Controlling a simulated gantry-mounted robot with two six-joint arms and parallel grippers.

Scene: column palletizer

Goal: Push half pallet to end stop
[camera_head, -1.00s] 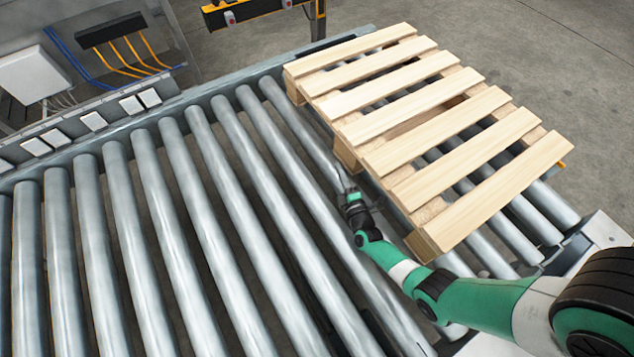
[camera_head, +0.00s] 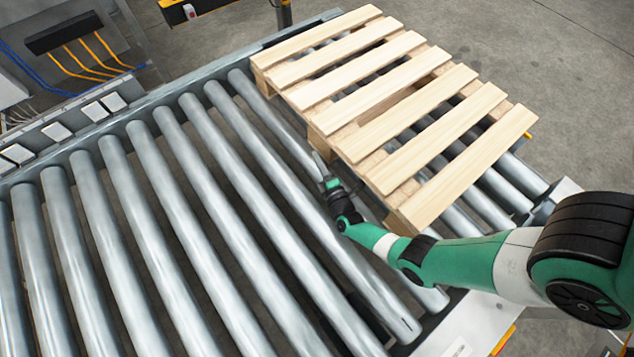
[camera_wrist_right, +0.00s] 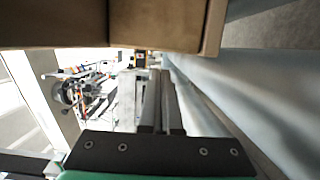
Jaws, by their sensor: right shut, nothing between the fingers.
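The half pallet (camera_head: 405,110), of pale wooden slats on blocks, lies flat on the rollers at the right end of the conveyor in the head view. My right gripper (camera_head: 320,165) is low over the rollers at the pallet's left long side, close to its middle block. Its fingers (camera_wrist_right: 160,100) are shut with nothing between them in the right wrist view. A pallet block (camera_wrist_right: 155,25) fills the top of that view, close beyond the fingers; I cannot tell whether they touch. I cannot clearly make out the end stop. My left gripper is out of view.
Bare steel rollers (camera_head: 150,215) fill the conveyor left of the pallet. A side rail (camera_head: 160,95) with grey plates runs along the far edge. A cabinet with orange cables (camera_head: 85,60) stands at the upper left. Concrete floor (camera_head: 540,60) lies beyond the pallet.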

